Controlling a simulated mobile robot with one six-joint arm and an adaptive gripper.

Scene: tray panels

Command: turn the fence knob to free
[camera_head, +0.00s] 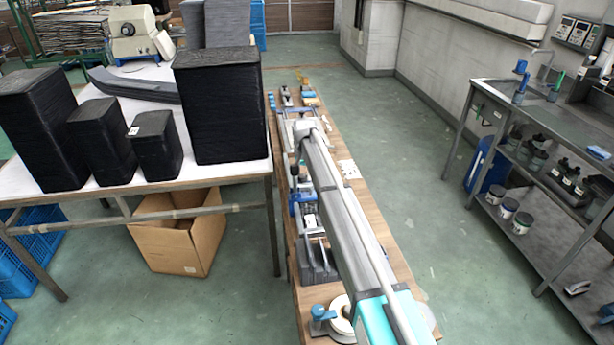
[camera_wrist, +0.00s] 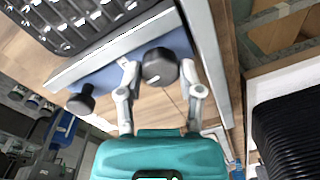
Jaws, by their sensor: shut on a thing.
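In the wrist view, the dark round knob (camera_wrist: 160,67) sits against the blue body (camera_wrist: 178,42) beside a long pale metal bar (camera_wrist: 115,46), which looks like the fence. My gripper (camera_wrist: 159,74) has one finger on each side of this knob and is shut on it. A second dark knob (camera_wrist: 82,101) stands out to the left, apart from my fingers. Which way the held knob is turned cannot be told. In the head view my own arm covers much of the narrow bench, and the knob cannot be made out.
A dark slotted plate (camera_wrist: 75,18) lies beyond the bar. The narrow wooden bench (camera_head: 374,216) holds several tools and a slotted rack (camera_head: 316,262). A table with black stacks (camera_head: 218,105) stands close on the left. Open green floor (camera_head: 440,235) lies to the right, before a metal shelf.

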